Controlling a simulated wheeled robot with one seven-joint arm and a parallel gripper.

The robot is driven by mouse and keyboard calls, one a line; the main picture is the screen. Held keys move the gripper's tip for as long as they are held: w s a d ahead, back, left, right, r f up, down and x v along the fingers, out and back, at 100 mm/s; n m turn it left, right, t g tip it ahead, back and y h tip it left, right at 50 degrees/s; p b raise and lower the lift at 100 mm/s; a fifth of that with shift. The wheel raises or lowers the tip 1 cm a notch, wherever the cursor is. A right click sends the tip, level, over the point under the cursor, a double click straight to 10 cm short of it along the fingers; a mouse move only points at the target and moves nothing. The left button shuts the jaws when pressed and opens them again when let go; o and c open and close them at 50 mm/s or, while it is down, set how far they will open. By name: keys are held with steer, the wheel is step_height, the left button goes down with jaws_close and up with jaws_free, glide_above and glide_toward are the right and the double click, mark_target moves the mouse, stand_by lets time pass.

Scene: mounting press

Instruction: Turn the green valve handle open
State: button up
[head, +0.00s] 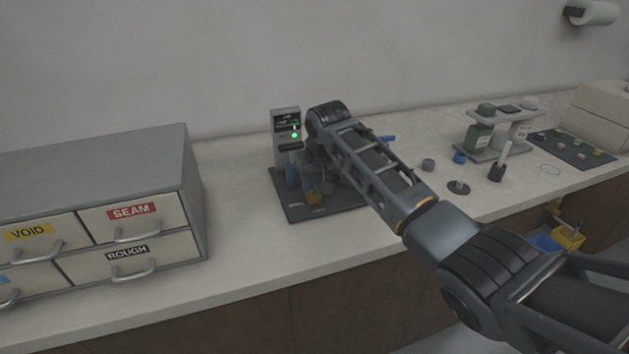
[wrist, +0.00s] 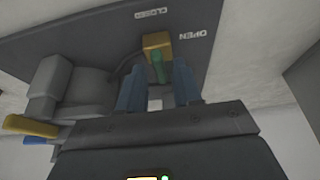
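The green valve handle (wrist: 158,68) shows in the wrist view, on a yellow valve block (wrist: 157,41) at the edge of a dark base plate. The handle points toward my gripper, nearer the OPEN mark than the CLOSED mark. My gripper (wrist: 159,76) has two blue fingers, set apart with visible gaps on both sides of the handle. The handle lies between them in the picture; I cannot tell whether their depth matches. In the head view, the yellow block (head: 313,198) sits low on the plate, close to a blue finger. My arm hides much of the press.
The press's upright unit (head: 286,123) has a lit green light. Grey press parts (wrist: 75,85) and a yellow lever (wrist: 30,126) lie left of my fingers. A drawer cabinet (head: 100,190) stands left. Small parts and a grey stand (head: 497,150) occupy the right counter.

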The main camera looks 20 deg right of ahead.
jaws_close()
